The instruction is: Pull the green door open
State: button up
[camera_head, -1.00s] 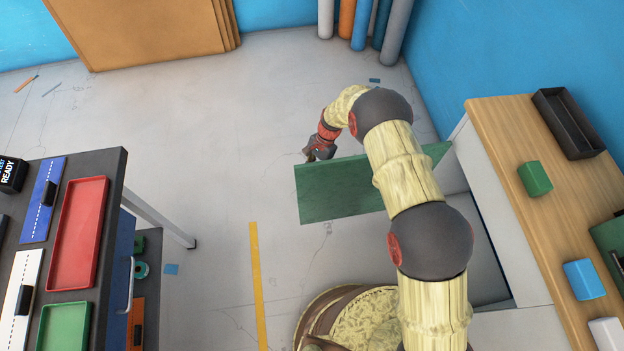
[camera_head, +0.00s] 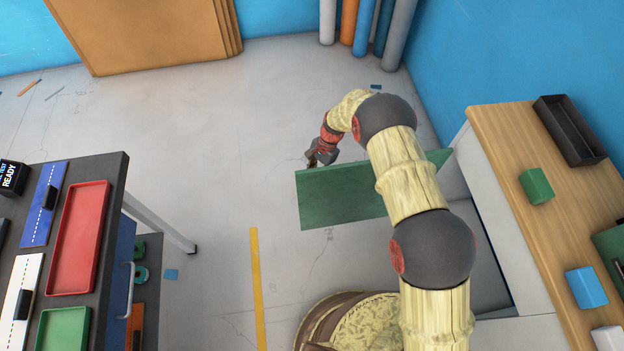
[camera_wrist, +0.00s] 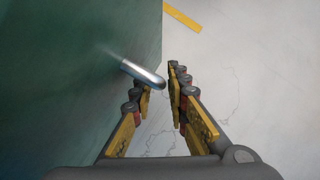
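The green door (camera_head: 342,196) stands swung out from the wooden-topped cabinet, its hinge side partly hidden behind my arm. My gripper (camera_head: 314,158) is at the door's free end, on its far side in the head view. In the wrist view the green door (camera_wrist: 70,70) fills the left side, and a silver handle (camera_wrist: 143,73) sticks out from it. My gripper (camera_wrist: 160,80) has its two fingers apart, with the handle's rounded end between them, overlapping the left fingertip. Whether the fingers touch the handle is unclear.
The wooden-topped cabinet (camera_head: 500,140) at right carries a black tray (camera_head: 570,130), a green block (camera_head: 536,186) and a blue block (camera_head: 586,287). A dark workbench (camera_head: 110,200) with trays stands at left. The floor between, crossed by a yellow line (camera_head: 258,285), is clear.

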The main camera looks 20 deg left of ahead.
jog(key=v, duration=1.1)
jog(key=shift+d, duration=0.1)
jog(key=s+d+r+n+t, duration=0.1)
jog(key=d+r, duration=0.5)
jog(key=r, duration=0.5)
jog(key=d+r+n+t+p, duration=0.15)
jog(key=d+r, duration=0.35)
jog(key=r, duration=0.5)
jog(key=s+d+r+t+b, duration=0.1)
jog(key=d+r+t, duration=0.1)
jog(key=d+r, duration=0.65)
jog(key=s+d+r+n+t+p, duration=0.1)
jog(key=s+d+r, duration=0.3)
jog(key=s+r, duration=0.15)
jog(key=s+d+r+n+t, duration=0.1)
jog(key=s+d+r, duration=0.35)
jog(key=r, duration=0.25)
jog(key=s+d+r+t+h, duration=0.1)
jog(key=s+d, duration=0.2)
jog(key=s, duration=0.4)
jog(key=s+d+r+t+h, duration=0.1)
jog(key=s+d+t, duration=0.1)
jog(key=s+d, duration=0.2)
jog(key=s+n, duration=0.1)
jog(key=s, duration=0.2)
jog(key=shift+s+d+p, duration=0.25)
jog(key=shift+d+p, duration=0.05)
